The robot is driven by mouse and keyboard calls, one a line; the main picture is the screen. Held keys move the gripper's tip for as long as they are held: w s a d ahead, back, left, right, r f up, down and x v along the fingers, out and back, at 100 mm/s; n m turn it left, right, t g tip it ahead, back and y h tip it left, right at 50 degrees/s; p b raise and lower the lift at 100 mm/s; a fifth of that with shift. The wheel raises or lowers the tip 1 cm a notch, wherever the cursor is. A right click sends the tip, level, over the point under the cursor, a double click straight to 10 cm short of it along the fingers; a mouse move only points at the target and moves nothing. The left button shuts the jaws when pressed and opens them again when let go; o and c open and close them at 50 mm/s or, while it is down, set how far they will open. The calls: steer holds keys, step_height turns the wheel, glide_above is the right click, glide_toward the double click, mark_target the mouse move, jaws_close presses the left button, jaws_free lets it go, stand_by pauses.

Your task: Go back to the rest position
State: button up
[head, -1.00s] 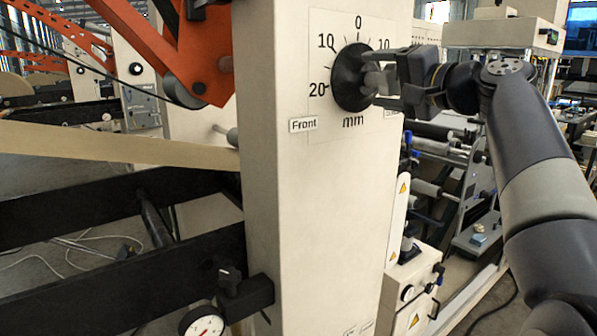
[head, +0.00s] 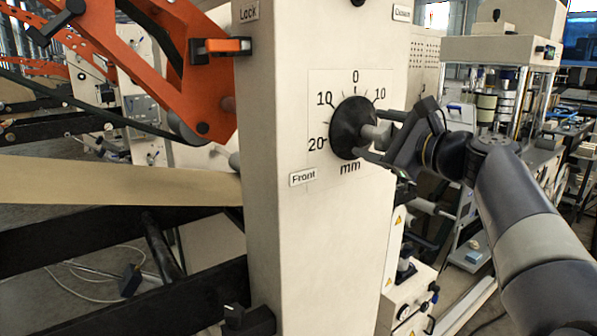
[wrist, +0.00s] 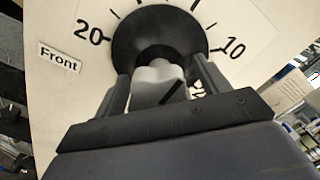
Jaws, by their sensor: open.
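My gripper (head: 378,133) is in front of the black dial knob (head: 347,128) on the cream machine column (head: 285,225). In the wrist view its two fingers (wrist: 160,85) stand apart, one on each side of the knob's light grey grip (wrist: 158,88). The dial's black disc (wrist: 140,38) lies just beyond the fingertips. I cannot tell whether the fingers touch the grip. The printed scale around the knob reads 20, 10, 0, 10, with "mm" below it.
An orange lever arm (head: 165,65) and a brown paper web (head: 110,182) are left of the column. Black beams (head: 130,300) run at lower left. A white box with warning labels (head: 405,300) stands low at right. Other machines fill the right background.

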steer(key=m+p, duration=0.2)
steer(key=shift+r+m, duration=0.25)
steer(key=shift+m, duration=0.15)
steer(key=shift+f+m+p, duration=0.2)
steer(key=shift+m+p, duration=0.5)
steer(key=shift+m, duration=0.2)
steer(key=shift+f, duration=0.1)
